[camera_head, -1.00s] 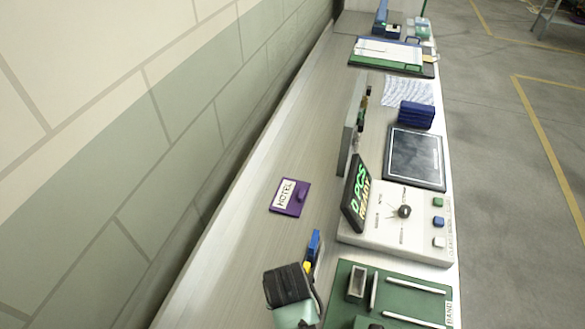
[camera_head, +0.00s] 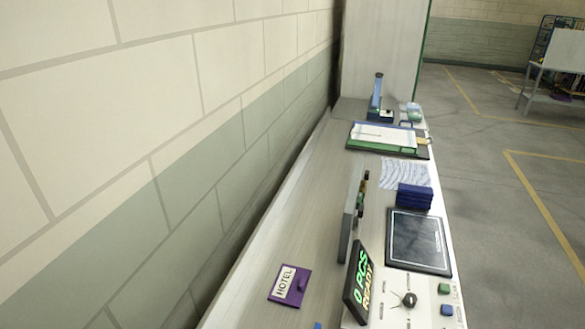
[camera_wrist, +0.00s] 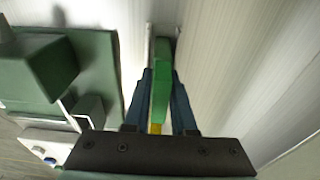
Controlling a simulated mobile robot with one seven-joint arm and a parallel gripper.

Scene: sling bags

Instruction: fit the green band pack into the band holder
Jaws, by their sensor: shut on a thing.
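In the wrist view, my gripper (camera_wrist: 161,80) has its two dark blue fingers closed on the green band pack (camera_wrist: 161,65), a narrow upright green block. A bit of yellow shows below the pack between the fingers. The far end of the pack is close to a pale upright piece (camera_wrist: 150,40); I cannot tell whether they touch or whether this is part of the band holder. In the head view the board and the pack are out of frame.
A dark green block (camera_wrist: 35,65) stands left of my gripper. In the head view, the control box (camera_head: 400,312), display (camera_head: 362,285), tablet (camera_head: 418,240), blue stack (camera_head: 414,197) and clipboard (camera_head: 385,140) line the right side. A purple HOTEL tag (camera_head: 290,284) lies on the clear left strip.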

